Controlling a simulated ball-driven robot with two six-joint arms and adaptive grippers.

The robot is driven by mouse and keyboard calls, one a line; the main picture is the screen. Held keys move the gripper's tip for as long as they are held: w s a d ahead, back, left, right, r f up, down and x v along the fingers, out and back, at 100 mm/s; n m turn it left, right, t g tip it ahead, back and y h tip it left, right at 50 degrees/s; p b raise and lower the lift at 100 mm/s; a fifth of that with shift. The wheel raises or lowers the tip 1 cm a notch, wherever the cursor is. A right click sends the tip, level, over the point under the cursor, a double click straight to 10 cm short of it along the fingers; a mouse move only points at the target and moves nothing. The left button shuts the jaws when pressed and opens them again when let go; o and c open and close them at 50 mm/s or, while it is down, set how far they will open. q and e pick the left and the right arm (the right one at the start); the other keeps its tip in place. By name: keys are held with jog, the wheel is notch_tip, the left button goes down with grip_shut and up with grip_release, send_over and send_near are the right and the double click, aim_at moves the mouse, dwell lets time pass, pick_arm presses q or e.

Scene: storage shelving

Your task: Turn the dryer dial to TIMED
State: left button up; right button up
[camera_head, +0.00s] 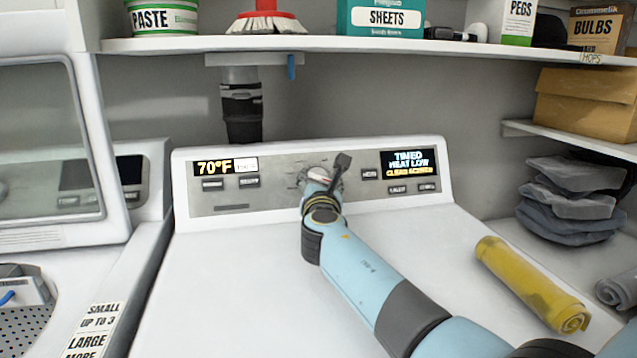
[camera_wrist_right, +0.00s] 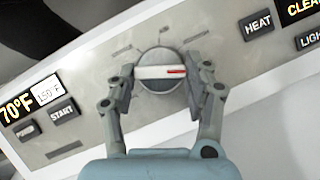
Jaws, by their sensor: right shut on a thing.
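The dryer dial (camera_wrist_right: 158,72) is a round grey knob with a pale bar across its face and a red mark at the bar's right end in the wrist view. Small marks, too blurred to read, surround it. My right gripper (camera_wrist_right: 162,78) is shut on the dial, one finger on each side. In the head view the dial (camera_head: 318,172) is partly hidden by my right gripper (camera_head: 322,183). The dryer's display (camera_head: 408,163) shows TIMED, HEAT LOW and a yellow line. My left gripper is in neither view.
The panel (camera_head: 270,190) has a 70°F display (camera_head: 213,167) and several buttons. A rolled yellow cloth (camera_head: 530,285) lies on the dryer top at right. A shelf (camera_head: 350,47) with boxes runs above. A washer (camera_head: 60,240) stands at left.

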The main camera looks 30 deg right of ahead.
jog(key=o, duration=1.2)
jog(key=shift+c, duration=0.2)
jog(key=shift+s, duration=0.15)
jog(key=v, duration=0.7)
jog(key=shift+s+a+f, duration=0.1)
jog(key=shift+a, duration=0.1)
